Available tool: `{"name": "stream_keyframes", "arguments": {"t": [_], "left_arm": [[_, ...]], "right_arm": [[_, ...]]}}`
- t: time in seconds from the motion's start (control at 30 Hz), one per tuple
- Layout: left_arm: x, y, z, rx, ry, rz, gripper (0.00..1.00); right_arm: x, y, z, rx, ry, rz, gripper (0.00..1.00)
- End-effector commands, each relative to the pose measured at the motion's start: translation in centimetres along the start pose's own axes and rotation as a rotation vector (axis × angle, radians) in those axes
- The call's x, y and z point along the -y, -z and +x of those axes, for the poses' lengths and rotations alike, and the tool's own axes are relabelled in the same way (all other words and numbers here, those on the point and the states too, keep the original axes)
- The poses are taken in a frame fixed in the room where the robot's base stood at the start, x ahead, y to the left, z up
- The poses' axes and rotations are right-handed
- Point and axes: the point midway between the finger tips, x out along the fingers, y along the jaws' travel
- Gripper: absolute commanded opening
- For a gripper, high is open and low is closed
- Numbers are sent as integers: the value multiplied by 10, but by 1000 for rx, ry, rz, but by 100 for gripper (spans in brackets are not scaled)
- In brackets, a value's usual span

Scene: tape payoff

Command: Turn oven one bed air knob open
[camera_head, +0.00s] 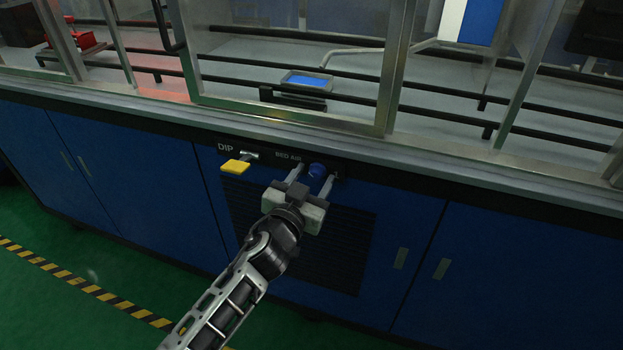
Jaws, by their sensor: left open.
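The bed air knob (317,171) is a small blue knob on a dark panel strip of the blue machine front, by the label "BED AIR". My left gripper (311,178) is open in front of the panel, its two fingers reaching toward it. The knob shows between the fingertips, nearer the right finger. I cannot tell whether either finger touches it. The knob's lower part is close to the gripper body, and its turn position cannot be made out. My right gripper is not in view.
A yellow DIP handle (235,166) sticks out left of the gripper. A dark vent grille (340,245) lies below the panel. The metal ledge (440,173) and glazed frames run above. Green floor (60,310) with a striped line is at lower left.

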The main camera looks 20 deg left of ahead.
Motion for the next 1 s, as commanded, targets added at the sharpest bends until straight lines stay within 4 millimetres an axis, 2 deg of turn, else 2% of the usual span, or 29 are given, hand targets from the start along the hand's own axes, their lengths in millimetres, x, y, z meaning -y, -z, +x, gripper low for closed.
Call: {"name": "stream_keyframes", "arguments": {"t": [0.07, 0.1, 0.23, 0.27, 0.67, 1.0], "left_arm": [[0, 0, 0, 0, 0, 0, 50], [0, 0, 0, 0, 0, 0, 44], [0, 0, 0, 0, 0, 0, 8], [0, 0, 0, 0, 0, 0, 5], [0, 1, -1, 3, -1, 57, 5], [-1, 2, -1, 16, -4, 306, 5]], "right_arm": [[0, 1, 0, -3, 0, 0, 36], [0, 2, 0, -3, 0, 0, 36], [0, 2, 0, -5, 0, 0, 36], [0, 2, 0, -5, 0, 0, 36], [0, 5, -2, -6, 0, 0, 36], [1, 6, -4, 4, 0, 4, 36]]}}
